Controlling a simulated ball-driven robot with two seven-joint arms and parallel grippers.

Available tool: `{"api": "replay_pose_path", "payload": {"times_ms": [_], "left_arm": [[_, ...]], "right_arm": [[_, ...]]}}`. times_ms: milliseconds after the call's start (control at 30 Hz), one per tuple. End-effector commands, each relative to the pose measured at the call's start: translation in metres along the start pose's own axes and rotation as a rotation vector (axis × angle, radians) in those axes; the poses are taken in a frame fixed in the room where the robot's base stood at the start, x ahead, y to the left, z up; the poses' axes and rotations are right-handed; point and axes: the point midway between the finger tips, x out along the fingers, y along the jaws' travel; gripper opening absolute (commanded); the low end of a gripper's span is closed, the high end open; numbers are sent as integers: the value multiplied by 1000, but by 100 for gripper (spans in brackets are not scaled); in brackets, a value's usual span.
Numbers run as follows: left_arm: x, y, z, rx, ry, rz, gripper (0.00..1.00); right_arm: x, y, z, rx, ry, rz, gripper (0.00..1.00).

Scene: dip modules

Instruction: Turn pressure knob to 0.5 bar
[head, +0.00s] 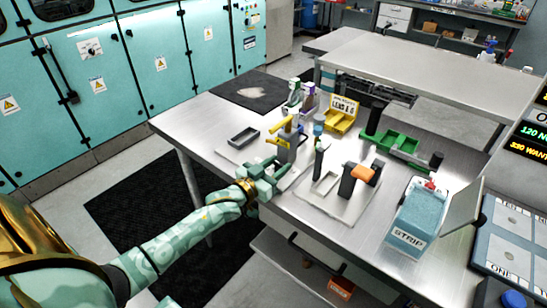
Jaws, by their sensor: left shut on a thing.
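My left gripper (284,169) reaches in from the left over the near left edge of the metal table. It is shut at the front of a small grey device with yellow levers (285,134). The pressure knob appears to be between its fingers, but the fingers hide it. No scale or pressure reading can be made out at this size.
A dark tray (243,138) lies left of the gripper. A light plate with black posts and an orange part (362,173) is to the right. A yellow bin (342,114), a green tray (397,143) and a blue STRIP box (418,213) stand on the metal table (325,235).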

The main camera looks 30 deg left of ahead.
Motion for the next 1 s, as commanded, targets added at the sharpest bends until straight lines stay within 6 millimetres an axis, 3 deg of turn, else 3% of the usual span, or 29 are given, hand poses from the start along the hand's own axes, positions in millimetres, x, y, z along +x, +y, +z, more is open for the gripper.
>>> {"api": "replay_pose_path", "payload": {"times_ms": [100, 300, 600, 1000], "left_arm": [[0, 3, -5, -11, 3, -88, 14], [0, 4, -2, -8, 2, -214, 14], [1, 5, 0, -3, 1, -319, 14], [1, 5, 0, 0, 2, -336, 14]], "right_arm": [[-16, 2, -5, 1, 9, 4, 0], [-24, 3, -7, 2, 14, 6, 0], [-28, 3, -9, 2, 16, 5, 0], [-28, 0, -10, 3, 18, 2, 0]]}}
